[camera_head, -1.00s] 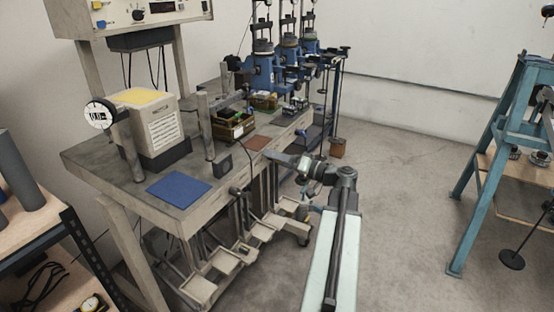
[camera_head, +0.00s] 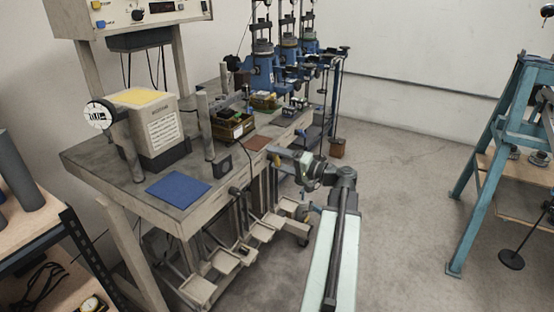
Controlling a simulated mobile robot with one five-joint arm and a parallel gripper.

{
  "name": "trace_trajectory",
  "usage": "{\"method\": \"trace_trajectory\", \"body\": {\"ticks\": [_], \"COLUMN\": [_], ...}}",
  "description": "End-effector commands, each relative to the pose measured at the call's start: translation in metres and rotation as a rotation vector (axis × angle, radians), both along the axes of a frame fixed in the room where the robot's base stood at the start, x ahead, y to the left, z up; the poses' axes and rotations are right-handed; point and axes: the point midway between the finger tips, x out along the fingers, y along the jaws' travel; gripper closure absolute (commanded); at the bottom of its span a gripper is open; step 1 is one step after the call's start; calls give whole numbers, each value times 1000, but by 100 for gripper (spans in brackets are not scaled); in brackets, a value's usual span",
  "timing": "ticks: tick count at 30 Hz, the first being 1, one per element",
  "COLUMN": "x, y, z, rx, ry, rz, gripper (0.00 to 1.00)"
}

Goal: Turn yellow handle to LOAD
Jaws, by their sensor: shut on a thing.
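My gripper (camera_head: 276,154) is at the front edge of the grey workbench (camera_head: 130,192), near the middle of the view. It is small here and partly covered by my own wrist links. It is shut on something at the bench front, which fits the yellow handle. The handle itself is hidden or too small to make out, and so is any LOAD marking. I cannot tell the handle's angle.
A blue mat (camera_head: 178,190) and a yellow-topped box (camera_head: 152,125) are on the bench. Blue machines (camera_head: 264,72) stand at its far end. Several pedals (camera_head: 226,262) stick out below. A teal frame (camera_head: 480,150) stands at right. The floor between is clear.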

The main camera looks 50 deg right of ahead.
Motion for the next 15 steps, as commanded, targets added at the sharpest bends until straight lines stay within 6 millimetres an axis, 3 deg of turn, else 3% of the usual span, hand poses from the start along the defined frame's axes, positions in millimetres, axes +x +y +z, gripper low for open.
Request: {"method": "trace_trajectory", "body": {"ticks": [15], "x": [0], "y": [1], "z": [-2], "rx": [474], "ry": [121], "rz": [1], "gripper": [70]}}
